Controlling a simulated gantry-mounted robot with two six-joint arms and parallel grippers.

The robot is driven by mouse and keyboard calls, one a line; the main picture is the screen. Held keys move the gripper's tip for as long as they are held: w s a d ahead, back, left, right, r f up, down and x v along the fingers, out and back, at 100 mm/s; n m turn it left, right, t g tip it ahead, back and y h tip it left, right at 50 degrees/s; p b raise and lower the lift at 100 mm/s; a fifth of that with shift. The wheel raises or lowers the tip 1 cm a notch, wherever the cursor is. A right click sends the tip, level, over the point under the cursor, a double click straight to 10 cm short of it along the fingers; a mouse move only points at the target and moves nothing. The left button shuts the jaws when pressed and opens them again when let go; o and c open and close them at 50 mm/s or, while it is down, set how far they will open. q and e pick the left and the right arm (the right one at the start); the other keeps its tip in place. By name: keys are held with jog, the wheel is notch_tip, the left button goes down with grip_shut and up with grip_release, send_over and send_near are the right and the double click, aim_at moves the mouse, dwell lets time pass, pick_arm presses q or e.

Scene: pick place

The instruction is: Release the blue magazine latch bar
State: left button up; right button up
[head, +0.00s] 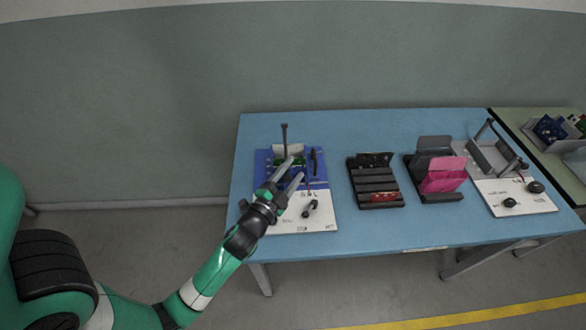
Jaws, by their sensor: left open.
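My left gripper (297,167) reaches in from the lower left, over the blue fixture (321,182) at the left end of the table. Its two fingers are apart and point up and to the right. The fixture has a green part (299,161), a dark upright post (284,136) at its back and a dark slim bar (314,161) on its right side. I cannot tell which part is the latch bar. The fingers hide some of the fixture, and I cannot tell whether they touch it. My right gripper is not in view.
On the blue table (375,129) to the right are a black rack (376,183), a holder with a pink piece (443,176) and a grey fixture (492,158). The table's back strip is clear.

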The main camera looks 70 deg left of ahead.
pick_arm(q)
jog(key=shift+w+a, duration=0.2)
jog(key=shift+w, duration=0.05)
jog(key=shift+c, duration=0.2)
grip_shut()
dwell(1.1)
